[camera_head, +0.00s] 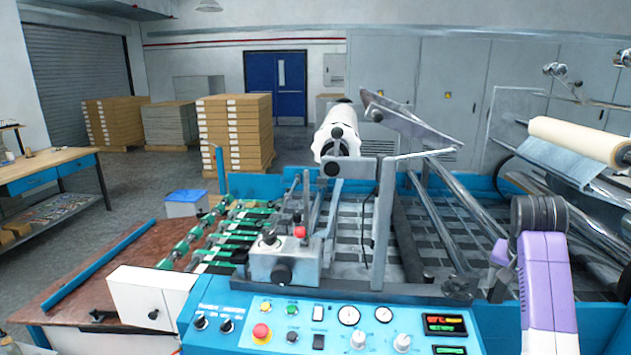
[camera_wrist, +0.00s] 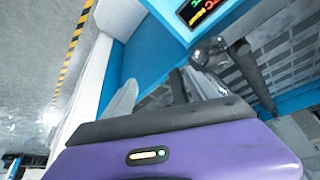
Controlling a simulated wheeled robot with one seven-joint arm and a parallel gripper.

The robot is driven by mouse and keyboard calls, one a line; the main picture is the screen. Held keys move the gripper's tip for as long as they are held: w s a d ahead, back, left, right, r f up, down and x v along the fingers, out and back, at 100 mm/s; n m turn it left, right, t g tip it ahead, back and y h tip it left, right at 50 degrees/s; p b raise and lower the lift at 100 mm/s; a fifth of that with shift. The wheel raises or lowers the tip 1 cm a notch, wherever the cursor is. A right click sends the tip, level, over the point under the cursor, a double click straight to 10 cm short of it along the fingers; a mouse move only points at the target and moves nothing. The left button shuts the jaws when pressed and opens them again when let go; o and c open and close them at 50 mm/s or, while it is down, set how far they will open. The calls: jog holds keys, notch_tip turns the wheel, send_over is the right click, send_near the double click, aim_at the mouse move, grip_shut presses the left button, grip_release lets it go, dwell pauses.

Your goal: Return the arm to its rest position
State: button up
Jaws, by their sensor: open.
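My gripper (camera_wrist: 157,92) shows in the wrist view, with its fingers apart beyond the dark edge of my purple wrist. I see nothing between the fingers. They stand in front of the blue side of the laminating machine (camera_wrist: 155,45). In the head view my purple and black arm is at the lower right, in front of the machine's right side. My gripper itself cannot be made out in that view.
The blue control panel (camera_head: 330,325) fills the lower middle. A white film roll (camera_head: 338,135) and a cream roll (camera_head: 580,140) sit above the machine. A brown table (camera_head: 95,270) stands left. Open floor (camera_wrist: 40,60) with a yellow-black stripe shows in the wrist view.

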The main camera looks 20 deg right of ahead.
jog(key=w+d+r+n+t+h, duration=0.2)
jog(key=w+r+t+h, duration=0.2)
jog(key=w+r+t, duration=0.15)
jog(key=s+a+f+n+t+b, duration=0.1)
jog(key=s+a+f+n+t, duration=0.25)
jog(key=a, duration=0.75)
jog(key=w+a+f+n+t+b, duration=0.15)
jog(key=a+f+t, duration=0.35)
jog(key=a, duration=0.5)
jog(key=s+a+f+n+t+y+b, duration=0.1)
jog(key=s+a+f+n+y, duration=0.1)
jog(key=s+a, duration=0.7)
jog(key=s+a+f+n+t+y+b, duration=0.1)
jog(key=s+a+f+n+y, duration=0.1)
jog(key=s+a, duration=0.7)
jog(key=s+a+f+n+g+y, duration=0.1)
jog(key=s+a+f+y, duration=0.1)
jog(key=s, duration=0.5)
jog(key=s+a+f+n+g+y+b, duration=0.1)
jog(key=s+a+f+g+y, duration=0.1)
jog(key=s+a, duration=0.3)
jog(key=s+f, duration=0.1)
jog(key=s, duration=0.2)
jog(key=shift+s+a+f+y, duration=0.2)
jog(key=shift+s+y, duration=0.1)
jog(key=shift+y, duration=0.1)
